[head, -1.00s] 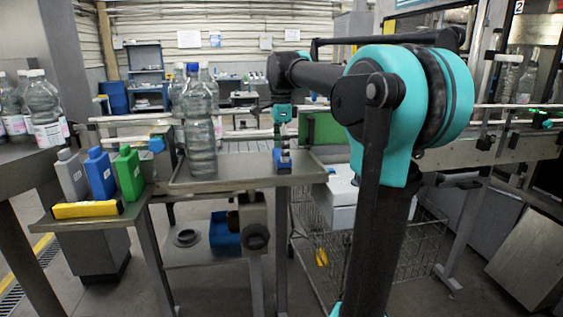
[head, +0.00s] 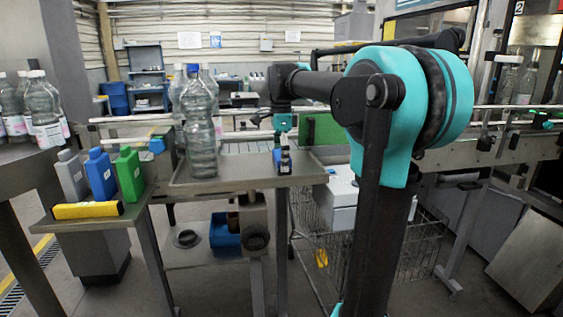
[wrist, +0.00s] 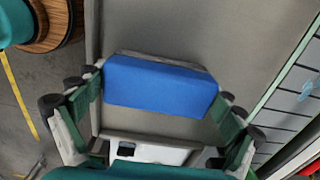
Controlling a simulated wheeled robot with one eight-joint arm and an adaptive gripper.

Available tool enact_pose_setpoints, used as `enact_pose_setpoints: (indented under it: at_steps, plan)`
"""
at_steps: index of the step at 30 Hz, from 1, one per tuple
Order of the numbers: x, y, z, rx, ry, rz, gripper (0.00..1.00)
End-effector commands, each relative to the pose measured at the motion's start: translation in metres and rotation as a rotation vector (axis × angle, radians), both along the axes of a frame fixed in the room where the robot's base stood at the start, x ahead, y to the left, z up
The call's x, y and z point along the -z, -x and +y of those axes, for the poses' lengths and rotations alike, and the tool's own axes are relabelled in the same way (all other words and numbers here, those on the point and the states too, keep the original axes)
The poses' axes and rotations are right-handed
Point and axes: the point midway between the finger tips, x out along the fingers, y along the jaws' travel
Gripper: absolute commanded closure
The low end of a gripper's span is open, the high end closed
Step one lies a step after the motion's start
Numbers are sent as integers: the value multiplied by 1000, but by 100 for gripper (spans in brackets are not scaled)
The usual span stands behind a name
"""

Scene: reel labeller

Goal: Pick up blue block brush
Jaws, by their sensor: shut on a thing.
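The blue block brush (wrist: 160,85) fills the middle of the wrist view, with a grey strip showing along its far edge. My gripper (wrist: 160,92) is shut on it, one finger at each side of the block. In the head view, the brush (head: 277,157) is a small blue patch partly hidden behind a dark finger of my gripper (head: 283,160). It is over the right part of the grey metal tray table (head: 240,177). I cannot tell whether the brush touches the tray.
Large clear bottles (head: 200,125) stand on the tray left of my gripper. Grey, blue and green (head: 129,172) flasks and a yellow block (head: 88,210) sit on a lower shelf at left. A wire cart with a white box (head: 342,200) stands at right. The tray's middle is clear.

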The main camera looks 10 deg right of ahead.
Motion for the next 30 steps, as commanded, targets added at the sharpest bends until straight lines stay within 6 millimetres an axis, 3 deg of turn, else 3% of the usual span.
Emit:
enact_pose_setpoints:
  at_steps: [5, 10, 21, 30]
  plan:
    - [-7, 0, 0, 0, 0, 0, 45]
    - [-29, 0, 0, 0, 0, 0, 45]
    - [-131, 0, 0, 0, 0, 0, 45]
    - [-185, 0, 0, 0, 0, 0, 45]
